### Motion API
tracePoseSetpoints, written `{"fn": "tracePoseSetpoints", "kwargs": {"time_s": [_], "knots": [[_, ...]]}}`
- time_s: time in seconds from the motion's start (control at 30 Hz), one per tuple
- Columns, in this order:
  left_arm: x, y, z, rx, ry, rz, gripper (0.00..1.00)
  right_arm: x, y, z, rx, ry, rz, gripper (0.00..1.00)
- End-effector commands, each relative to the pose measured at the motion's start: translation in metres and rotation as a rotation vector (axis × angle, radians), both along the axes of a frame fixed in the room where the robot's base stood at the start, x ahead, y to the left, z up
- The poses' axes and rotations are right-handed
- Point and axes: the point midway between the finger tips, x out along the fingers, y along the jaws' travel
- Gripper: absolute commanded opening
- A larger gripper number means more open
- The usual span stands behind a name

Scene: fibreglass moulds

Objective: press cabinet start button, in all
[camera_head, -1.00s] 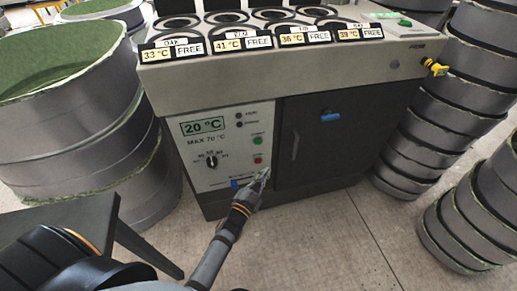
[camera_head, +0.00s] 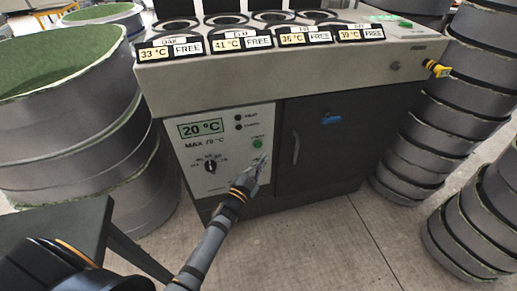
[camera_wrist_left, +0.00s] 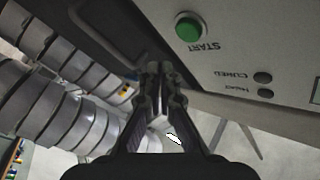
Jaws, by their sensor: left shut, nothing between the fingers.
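The cabinet (camera_head: 290,82) stands in the middle of the head view, with a pale control panel at its lower left. The green start button (camera_head: 257,144) is on the right part of that panel. It also shows in the left wrist view (camera_wrist_left: 189,28), labelled START, above and to the right of the fingertips. My left gripper (camera_head: 262,160) is shut and empty, just below the green button. In the left wrist view its fingertips (camera_wrist_left: 153,68) look apart from the button. The red button is hidden behind the gripper. My right gripper is not in view.
The panel display (camera_head: 201,128) reads 20 °C, with a black knob (camera_head: 210,167) below it. A dark door with a handle (camera_head: 295,147) is right of the panel. Stacks of grey moulds (camera_head: 436,120) stand at right, large green-lined moulds (camera_head: 75,110) at left. Floor in front is clear.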

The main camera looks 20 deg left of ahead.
Motion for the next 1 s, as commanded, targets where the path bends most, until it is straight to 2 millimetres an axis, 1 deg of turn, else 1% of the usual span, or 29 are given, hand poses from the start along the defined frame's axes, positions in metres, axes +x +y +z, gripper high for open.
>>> {"fn": "tracePoseSetpoints", "kwargs": {"time_s": [0.1, 0.3, 1.0], "knots": [[0.013, 0.008, -0.001, 0.001, 0.0, 0.0, 0.0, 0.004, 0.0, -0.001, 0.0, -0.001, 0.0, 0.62], [0.024, 0.016, 0.0, 0.0, 0.001, 0.001, 0.0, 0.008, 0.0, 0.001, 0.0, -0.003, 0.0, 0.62], [0.025, 0.017, 0.0, -0.001, 0.001, 0.0, 0.0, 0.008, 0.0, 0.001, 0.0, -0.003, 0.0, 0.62]]}}
